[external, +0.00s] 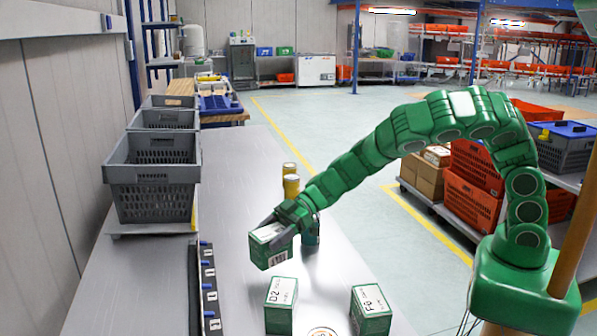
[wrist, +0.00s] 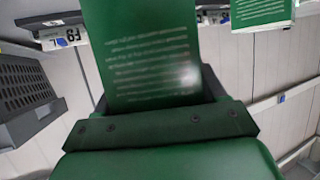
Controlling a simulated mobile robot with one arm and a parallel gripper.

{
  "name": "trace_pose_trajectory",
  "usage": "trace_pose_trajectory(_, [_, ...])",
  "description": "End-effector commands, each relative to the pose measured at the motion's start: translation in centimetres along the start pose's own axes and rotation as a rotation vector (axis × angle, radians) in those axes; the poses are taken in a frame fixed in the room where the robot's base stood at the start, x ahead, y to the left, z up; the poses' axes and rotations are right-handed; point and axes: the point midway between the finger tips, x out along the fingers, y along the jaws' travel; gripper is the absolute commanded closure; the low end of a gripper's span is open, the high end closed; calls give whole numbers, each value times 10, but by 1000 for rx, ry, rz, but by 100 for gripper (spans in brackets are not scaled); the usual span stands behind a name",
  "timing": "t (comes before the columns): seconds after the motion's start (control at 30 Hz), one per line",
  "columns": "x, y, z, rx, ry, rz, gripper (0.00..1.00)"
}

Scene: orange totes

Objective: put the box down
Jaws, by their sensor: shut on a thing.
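A green and white box (external: 270,248) is held in my gripper (external: 284,226) over the grey table (external: 235,165), slightly tilted. I cannot tell clearly whether its bottom touches the table. In the wrist view the green face of the held box (wrist: 150,50) with pale print fills the space between the dark fingers of my gripper (wrist: 157,88). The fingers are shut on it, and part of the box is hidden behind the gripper.
A box marked D2 (external: 281,304) and another green and white box (external: 371,310) stand near the front. Grey crates (external: 153,180) and a dark labelled strip (external: 208,290) are at left. The table's far middle is clear.

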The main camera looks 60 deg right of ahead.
Motion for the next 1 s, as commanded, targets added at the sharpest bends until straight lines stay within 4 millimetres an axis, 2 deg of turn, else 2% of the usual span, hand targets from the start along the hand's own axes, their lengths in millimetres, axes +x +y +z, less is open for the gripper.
trace_pose_trajectory(0.43, [16,9,12,3,1,1,65])
trace_pose_trajectory(0.67, [27,8,39,4,-2,0,65])
trace_pose_trajectory(1.0, [28,8,40,2,0,1,65])
